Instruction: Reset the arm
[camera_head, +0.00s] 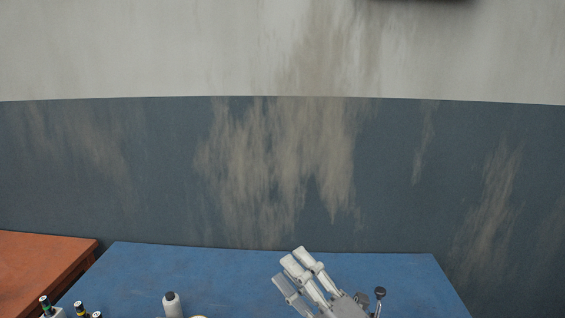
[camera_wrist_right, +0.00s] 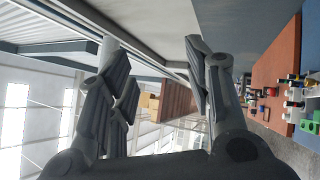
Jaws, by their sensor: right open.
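My right gripper (camera_head: 292,266) is light grey and rises from the lower edge of the head view, above the blue table (camera_head: 200,262). Its fingers point up and to the left. My left gripper is not in view.
A white bottle with a dark cap (camera_head: 172,304) stands on the blue table. Small bottles (camera_head: 80,308) are at the lower left. An orange table (camera_head: 45,262) adjoins at left. A stained wall (camera_head: 280,170) stands behind. The blue table's back is clear.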

